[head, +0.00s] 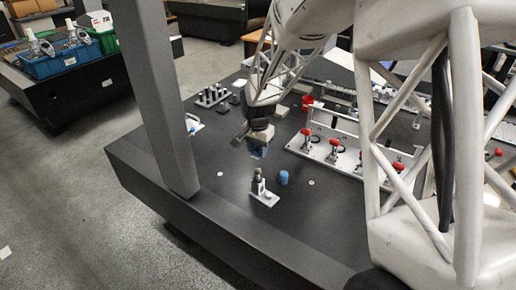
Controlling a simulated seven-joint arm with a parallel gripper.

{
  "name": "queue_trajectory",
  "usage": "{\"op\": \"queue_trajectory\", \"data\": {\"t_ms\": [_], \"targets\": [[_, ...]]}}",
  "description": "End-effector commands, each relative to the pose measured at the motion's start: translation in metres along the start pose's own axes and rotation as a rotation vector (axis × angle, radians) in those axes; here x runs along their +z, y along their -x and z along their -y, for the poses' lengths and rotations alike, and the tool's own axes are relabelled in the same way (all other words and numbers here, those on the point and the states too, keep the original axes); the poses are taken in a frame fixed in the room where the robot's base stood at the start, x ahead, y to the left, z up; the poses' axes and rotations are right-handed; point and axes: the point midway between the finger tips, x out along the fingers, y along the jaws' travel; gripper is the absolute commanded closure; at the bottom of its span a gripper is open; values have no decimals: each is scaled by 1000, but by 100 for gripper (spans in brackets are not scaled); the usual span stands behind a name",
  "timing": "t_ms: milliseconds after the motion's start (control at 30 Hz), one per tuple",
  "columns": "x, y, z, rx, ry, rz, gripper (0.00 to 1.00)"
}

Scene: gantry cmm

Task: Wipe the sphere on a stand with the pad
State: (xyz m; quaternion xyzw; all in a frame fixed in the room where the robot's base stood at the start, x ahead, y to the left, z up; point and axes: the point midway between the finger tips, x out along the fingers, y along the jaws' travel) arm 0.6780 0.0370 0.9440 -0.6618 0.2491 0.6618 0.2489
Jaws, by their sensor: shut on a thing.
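The sphere on a stand (258,187) is on the dark table near its front edge: a small dark upright piece on a light rectangular base plate. The ball is too small to make out clearly. The pad appears a little above the stand's top, with a small gap in the picture; the exact distance is hard to tell.
A fixture with red-tipped clamps (334,148) lies further right. A grey column (160,90) rises at the left. A rack of dark pegs (212,97) is behind. The table left of the stand is mostly clear.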

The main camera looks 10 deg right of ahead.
Motion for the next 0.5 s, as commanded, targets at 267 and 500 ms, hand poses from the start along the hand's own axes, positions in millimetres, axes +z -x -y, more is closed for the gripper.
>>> {"op": "queue_trajectory", "data": {"t_ms": [267, 500], "targets": [[0, -4, 0, 1, 0, 1, 82], [0, -13, 0, 0, 0, 0, 82]]}}
